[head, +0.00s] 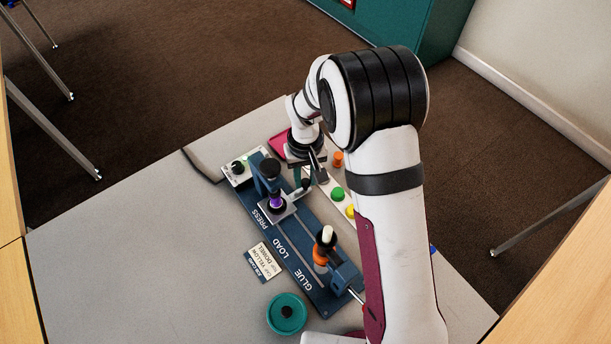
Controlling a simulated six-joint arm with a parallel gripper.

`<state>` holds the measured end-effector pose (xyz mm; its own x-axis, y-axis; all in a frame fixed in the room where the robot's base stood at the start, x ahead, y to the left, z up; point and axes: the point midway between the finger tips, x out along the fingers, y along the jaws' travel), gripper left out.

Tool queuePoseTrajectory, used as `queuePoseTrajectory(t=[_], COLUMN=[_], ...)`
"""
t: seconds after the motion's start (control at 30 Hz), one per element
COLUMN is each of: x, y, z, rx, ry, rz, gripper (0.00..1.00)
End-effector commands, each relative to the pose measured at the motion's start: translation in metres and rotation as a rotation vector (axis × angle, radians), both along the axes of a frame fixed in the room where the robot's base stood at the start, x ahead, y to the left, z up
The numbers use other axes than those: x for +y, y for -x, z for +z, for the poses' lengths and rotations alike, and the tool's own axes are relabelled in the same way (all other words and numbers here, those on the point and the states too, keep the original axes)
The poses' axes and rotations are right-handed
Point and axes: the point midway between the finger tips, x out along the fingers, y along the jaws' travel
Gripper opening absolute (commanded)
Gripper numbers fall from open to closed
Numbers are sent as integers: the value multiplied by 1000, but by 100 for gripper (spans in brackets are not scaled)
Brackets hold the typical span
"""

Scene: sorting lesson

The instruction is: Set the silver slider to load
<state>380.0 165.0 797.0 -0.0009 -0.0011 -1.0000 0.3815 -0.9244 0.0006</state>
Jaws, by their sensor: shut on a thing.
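The silver slider (289,206) is a flat metal plate on the dark blue track (297,238), beside the PRESS label. A purple piece (277,201) stands on it in a dark round holder, under the press head. The LOAD label (284,248) is further along the track toward GLUE. My gripper (308,181) points down at the slider's far right end and is shut on what looks like its dark handle. The fingertips are small and partly hidden, so the exact contact is unclear.
An orange glue bottle (321,257) stands at the GLUE end. Orange, green (338,194) and yellow pieces sit on a white strip right of the track. A card (263,262) and teal pot (287,314) lie in front. The table's left side is clear.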

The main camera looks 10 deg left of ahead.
Motion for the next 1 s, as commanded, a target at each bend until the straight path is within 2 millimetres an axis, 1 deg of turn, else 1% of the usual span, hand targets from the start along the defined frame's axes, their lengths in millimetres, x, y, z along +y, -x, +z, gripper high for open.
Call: queuePoseTrajectory(t=[0.07, 0.17, 0.4, 0.5, 0.63, 0.9, 0.93, 1.0], x=[0, -6, -44, -54, -60, -60, -60, -60], y=[-2, 3, 41, 52, 58, 59, 58, 59], z=[1, 1, 1, 1, 1, 1, 1, 1], rx=[-4, -5, -4, -5, -6, -6, -6, -5], ry=[-1, 0, -1, -1, -1, -1, -1, -2], rz=[1, 1, 2, 1, 1, 2, 2, 2], gripper=[0, 0, 0, 0, 0, 0, 34, 47])
